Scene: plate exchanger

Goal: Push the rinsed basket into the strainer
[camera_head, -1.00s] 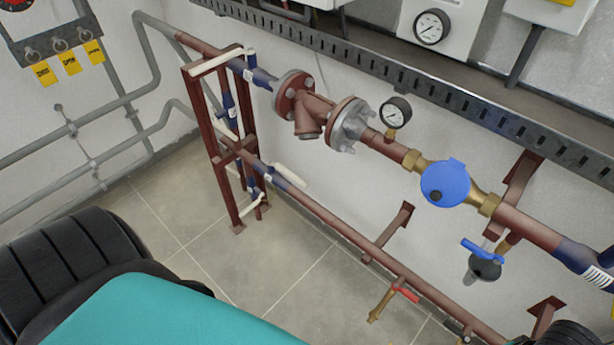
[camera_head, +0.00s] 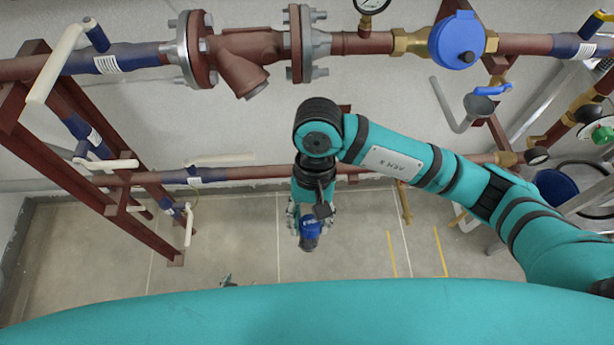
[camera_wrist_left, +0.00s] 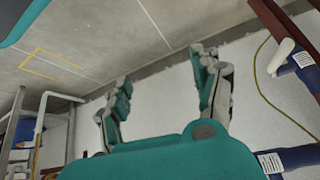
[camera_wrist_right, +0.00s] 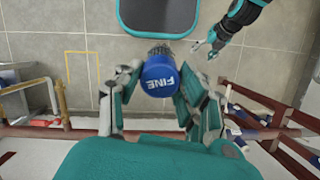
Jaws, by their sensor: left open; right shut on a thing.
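The strainer (camera_head: 240,62) is a red-brown Y-shaped fitting between two flanges on the upper pipe. Its slanted leg (camera_head: 250,84) points down and right. My right gripper (camera_head: 308,222) is shut on the basket (camera_head: 309,234), below and to the right of that leg and apart from it. In the right wrist view the basket's blue end (camera_wrist_right: 160,78) reads "FINE", with grey mesh beyond it. My left gripper (camera_head: 230,283) barely shows above my teal body. It is open and empty in the left wrist view (camera_wrist_left: 162,88).
A lower pipe (camera_head: 235,173) runs along the wall behind my right gripper. A red-brown frame with blue-and-white valve handles (camera_head: 85,165) stands at left. A gauge (camera_head: 371,4) and blue meter (camera_head: 457,40) sit right of the strainer. The tiled floor below is mostly clear.

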